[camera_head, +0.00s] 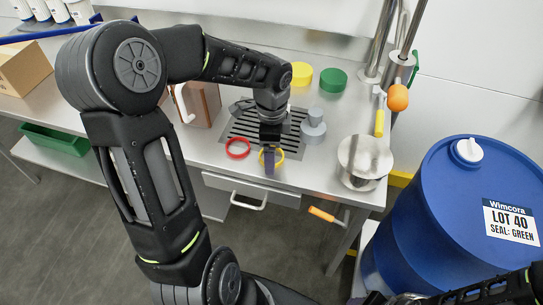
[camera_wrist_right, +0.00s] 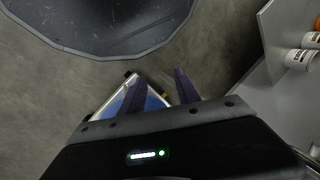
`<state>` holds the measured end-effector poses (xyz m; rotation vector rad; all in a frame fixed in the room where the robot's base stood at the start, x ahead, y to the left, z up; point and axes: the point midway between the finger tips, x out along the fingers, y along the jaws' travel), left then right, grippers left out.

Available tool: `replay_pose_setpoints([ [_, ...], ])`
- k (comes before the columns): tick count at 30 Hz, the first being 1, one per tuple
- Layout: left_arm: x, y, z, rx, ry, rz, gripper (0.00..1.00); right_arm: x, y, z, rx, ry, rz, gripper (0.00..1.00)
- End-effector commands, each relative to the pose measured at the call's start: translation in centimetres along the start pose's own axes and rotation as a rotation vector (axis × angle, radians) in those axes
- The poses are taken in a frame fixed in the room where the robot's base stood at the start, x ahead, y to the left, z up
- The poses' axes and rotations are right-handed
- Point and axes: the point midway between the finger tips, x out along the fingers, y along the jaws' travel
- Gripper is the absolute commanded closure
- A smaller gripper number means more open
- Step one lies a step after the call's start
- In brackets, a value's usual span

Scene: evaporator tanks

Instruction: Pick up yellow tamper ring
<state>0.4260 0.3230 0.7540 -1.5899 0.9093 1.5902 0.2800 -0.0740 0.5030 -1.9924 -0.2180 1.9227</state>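The yellow tamper ring (camera_head: 281,157) lies near the front edge of the steel counter, at the front of a dark slotted grate. My left gripper (camera_head: 269,160) reaches down over it from above, and its dark finger overlaps the ring's middle in the head view. The fingers line up with each other there, so I cannot tell whether they are shut on the ring. A red ring (camera_head: 238,148) lies just to the left. My right gripper (camera_wrist_right: 158,90) is open and empty over the floor in the right wrist view.
A yellow lid (camera_head: 301,73), a green lid (camera_head: 333,80) and grey cylinders (camera_head: 313,130) stand nearby on the counter. A steel pot (camera_head: 364,160) is at the right. A blue drum (camera_head: 440,210) labelled "LOT 40 SEAL: GREEN" stands beside the counter. A brown box (camera_head: 203,104) stands behind my arm.

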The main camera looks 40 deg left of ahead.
Motion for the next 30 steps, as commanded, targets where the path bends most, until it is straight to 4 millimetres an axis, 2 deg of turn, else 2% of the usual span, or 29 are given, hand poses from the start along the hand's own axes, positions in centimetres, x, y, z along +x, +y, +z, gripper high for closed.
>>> replay_pose_setpoints([
  [18, 0.11, -0.01, 0.02, 0.000, 0.000, -0.001, 0.14, 0.00, 0.00, 0.00, 0.000, 0.000, 0.000, 0.61],
  [30, 0.11, -0.01, 0.02, 0.000, 0.000, -0.001, 0.47, 0.00, 0.00, 0.00, 0.000, 0.000, 0.000, 0.61],
])
